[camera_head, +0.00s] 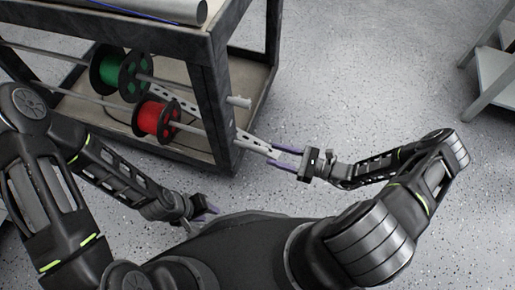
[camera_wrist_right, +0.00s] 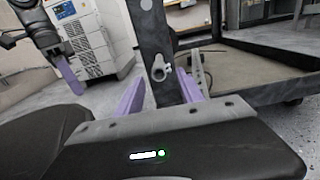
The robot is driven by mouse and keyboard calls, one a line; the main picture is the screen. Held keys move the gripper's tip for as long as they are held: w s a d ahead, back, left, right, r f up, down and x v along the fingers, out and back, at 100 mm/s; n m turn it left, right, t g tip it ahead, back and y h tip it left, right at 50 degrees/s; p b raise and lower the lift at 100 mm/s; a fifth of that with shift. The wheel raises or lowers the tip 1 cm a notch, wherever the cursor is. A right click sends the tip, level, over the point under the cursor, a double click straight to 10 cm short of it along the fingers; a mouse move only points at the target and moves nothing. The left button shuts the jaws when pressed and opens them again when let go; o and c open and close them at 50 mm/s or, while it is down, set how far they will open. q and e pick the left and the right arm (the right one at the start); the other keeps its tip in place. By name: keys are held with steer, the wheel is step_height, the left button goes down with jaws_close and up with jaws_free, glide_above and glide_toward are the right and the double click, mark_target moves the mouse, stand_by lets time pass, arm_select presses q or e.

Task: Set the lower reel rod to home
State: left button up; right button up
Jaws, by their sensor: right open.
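The lower reel rod (camera_head: 190,129) is a grey bar through the red reel (camera_head: 157,119), low on the cart. Its end sticks out past the dark corner post towards my right gripper (camera_head: 287,158). My right gripper's purple fingers are open beside that end; contact cannot be told. In the right wrist view, a round grey rod end (camera_wrist_right: 160,71) shows at the post, between the fingers of my right gripper (camera_wrist_right: 160,93). My left gripper (camera_head: 207,208) is low in the middle of the head view, apart from the rod; its jaw gap is unclear.
The upper rod (camera_head: 238,101) carries the green reel (camera_head: 120,70) above the red one. The cart's dark corner post (camera_head: 215,105) stands beside the rod ends. Open speckled floor lies right of the cart.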

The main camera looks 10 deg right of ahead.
mark_target(258, 149)
steer(key=x, duration=0.7)
steer(key=shift+b, duration=0.35)
steer(key=shift+c, duration=0.5)
jaws_close()
stand_by(0.5)
